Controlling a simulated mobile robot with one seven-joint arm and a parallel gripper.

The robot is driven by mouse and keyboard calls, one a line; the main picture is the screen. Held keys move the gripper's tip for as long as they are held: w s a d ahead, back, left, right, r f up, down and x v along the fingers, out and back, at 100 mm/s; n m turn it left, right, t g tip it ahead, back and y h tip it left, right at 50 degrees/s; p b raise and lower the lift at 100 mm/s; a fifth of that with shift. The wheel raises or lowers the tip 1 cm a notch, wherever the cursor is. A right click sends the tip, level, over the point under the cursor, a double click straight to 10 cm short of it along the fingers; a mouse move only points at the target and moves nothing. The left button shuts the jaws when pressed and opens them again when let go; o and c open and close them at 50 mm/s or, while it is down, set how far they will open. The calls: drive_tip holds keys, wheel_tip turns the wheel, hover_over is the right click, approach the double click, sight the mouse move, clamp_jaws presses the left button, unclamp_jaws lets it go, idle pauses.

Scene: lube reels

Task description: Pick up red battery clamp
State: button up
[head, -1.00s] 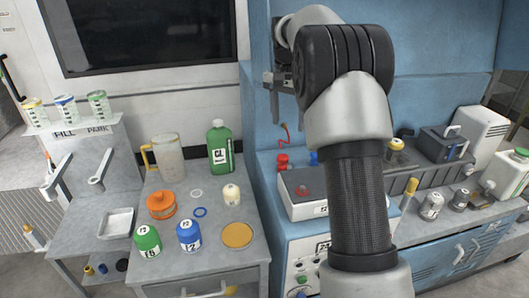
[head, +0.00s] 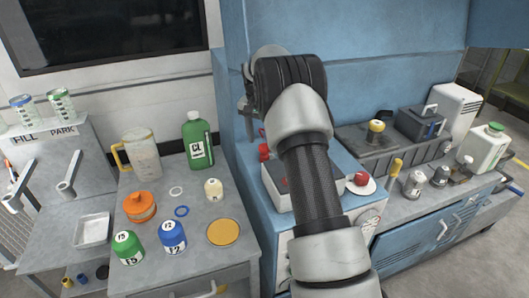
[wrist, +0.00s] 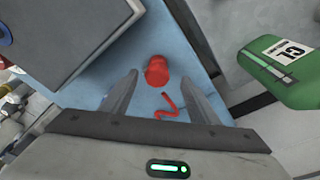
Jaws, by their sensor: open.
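The red battery clamp (wrist: 157,71) lies on the blue cabinet top in the wrist view, with a thin bent red cable near it. In the head view the red clamp (head: 264,152) is small and partly hidden, beside a grey-white box. My gripper (wrist: 158,82) is open, with one finger on each side of the clamp in the wrist picture. I cannot tell how far above the clamp the fingertips are. In the head view my gripper (head: 245,112) is mostly hidden behind my arm.
The grey-white box (head: 277,188) stands close to the clamp. A green CL bottle (head: 197,145) stands on the grey bench to the left, and its side shows in the wrist view (wrist: 283,65). A blue upright panel (head: 360,90) rises behind. A red knob (head: 361,179) is to the right.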

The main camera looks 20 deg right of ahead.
sight(264, 145)
drive_tip(key=f, duration=0.3)
drive_tip(key=d+f, duration=0.1)
drive_tip(key=f, duration=0.1)
drive_tip(key=shift+w+f, duration=0.25)
drive_tip(key=shift+f, duration=0.05)
drive_tip(key=c, duration=1.1)
wheel_tip(264, 145, up, 10)
drive_tip(key=shift+s+f+p, duration=0.1)
drive_tip(key=shift+f+p, duration=0.15)
drive_tip(key=shift+p, duration=0.05)
drive_tip(key=shift+c, duration=0.2)
drive_tip(key=s+r+p, duration=0.1)
drive_tip(key=s+r, duration=0.3)
drive_tip(key=s, duration=0.6)
drive_tip(key=s+r+p, duration=0.1)
drive_tip(key=s+r, duration=0.3)
drive_tip(key=s, duration=0.6)
drive_tip(key=shift+s, duration=0.2)
drive_tip(key=shift+r, duration=0.1)
